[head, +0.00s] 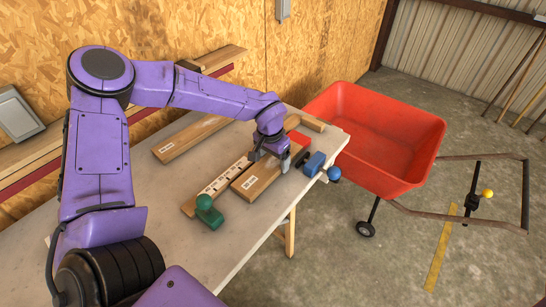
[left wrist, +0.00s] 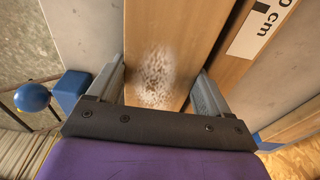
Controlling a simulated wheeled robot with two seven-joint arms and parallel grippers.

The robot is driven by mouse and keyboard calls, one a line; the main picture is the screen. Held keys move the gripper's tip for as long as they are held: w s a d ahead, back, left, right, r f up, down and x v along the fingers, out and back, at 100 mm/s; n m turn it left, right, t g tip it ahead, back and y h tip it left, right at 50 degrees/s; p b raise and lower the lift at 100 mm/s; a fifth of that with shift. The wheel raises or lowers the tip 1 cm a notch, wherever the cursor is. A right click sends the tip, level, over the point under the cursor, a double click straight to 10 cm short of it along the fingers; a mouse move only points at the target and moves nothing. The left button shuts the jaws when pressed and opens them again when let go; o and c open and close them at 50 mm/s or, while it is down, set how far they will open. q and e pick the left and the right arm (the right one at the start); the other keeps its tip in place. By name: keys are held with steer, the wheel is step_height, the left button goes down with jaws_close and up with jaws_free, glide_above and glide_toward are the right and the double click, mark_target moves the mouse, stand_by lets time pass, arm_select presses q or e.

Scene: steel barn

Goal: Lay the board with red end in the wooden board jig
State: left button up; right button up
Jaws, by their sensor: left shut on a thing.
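The board with red end (head: 262,178) is a pale plank with a white label near its front end and a red tip at its far end. My left gripper (head: 270,154) is shut across it; in the left wrist view the board (left wrist: 172,30) lies between both fingers (left wrist: 157,92). The wooden board jig (head: 217,183) runs alongside on the left, with a white scale strip and a green knob at its front. Its scale rail also shows in the left wrist view (left wrist: 262,30). Whether the board touches the jig's bed is hard to tell. My right gripper is not in view.
Another labelled board (head: 190,138) lies farther back on the table (head: 165,195). A blue block (head: 314,163) with a blue ball (head: 334,174) sits at the right edge. A red cart (head: 385,150) stands beyond the table. The table's front left is clear.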

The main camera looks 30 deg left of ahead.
arm_select(q)
steer(key=shift+f, duration=0.15)
steer(key=o, duration=1.2)
steer(key=shift+o, duration=0.2)
